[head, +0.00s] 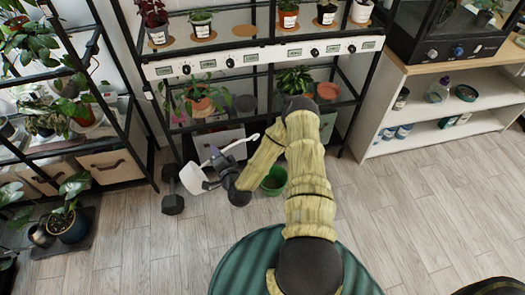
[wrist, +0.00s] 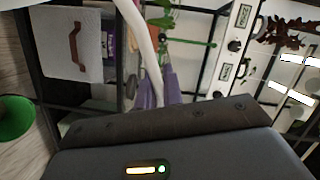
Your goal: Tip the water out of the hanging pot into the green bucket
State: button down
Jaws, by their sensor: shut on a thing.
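The white hanging pot (head: 192,178) is in my gripper (head: 214,166), left of the green bucket in the head view. The pot looks tilted, and its white hanger sticks out up and to the right. In the wrist view a white curved strip, which looks like the hanger (wrist: 143,40), crosses the top middle. The green bucket (head: 274,180) stands on the floor, partly behind my arm. Its rim also shows at the left of the wrist view (wrist: 14,118). I cannot see any water.
A dark dumbbell (head: 173,203) stands on the floor left of the pot. A black-framed shelf rack with potted plants (head: 201,102) rises behind. Another plant rack is at the left, and a white shelf unit (head: 460,103) is at the right.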

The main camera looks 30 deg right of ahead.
jog(key=shift+a, duration=0.5)
jog(key=w+d+f+n+y+b, duration=0.1)
jog(key=w+d+f+n+b, duration=0.2)
jog(key=d+f+b, duration=0.8)
jog(key=w+d+f+n+y+b, duration=0.1)
jog(key=w+d+f+n+b, duration=0.2)
jog(key=d+f+b, duration=0.8)
jog(key=d+b, duration=0.6)
jog(key=d, duration=0.1)
jog(key=shift+d+f+n+t+y+b, duration=0.2)
jog(key=shift+d+n+t+y+b, duration=0.1)
jog(key=shift+d+t+b, duration=0.1)
jog(key=shift+w+a+f, duration=0.1)
jog(key=shift+a, duration=0.05)
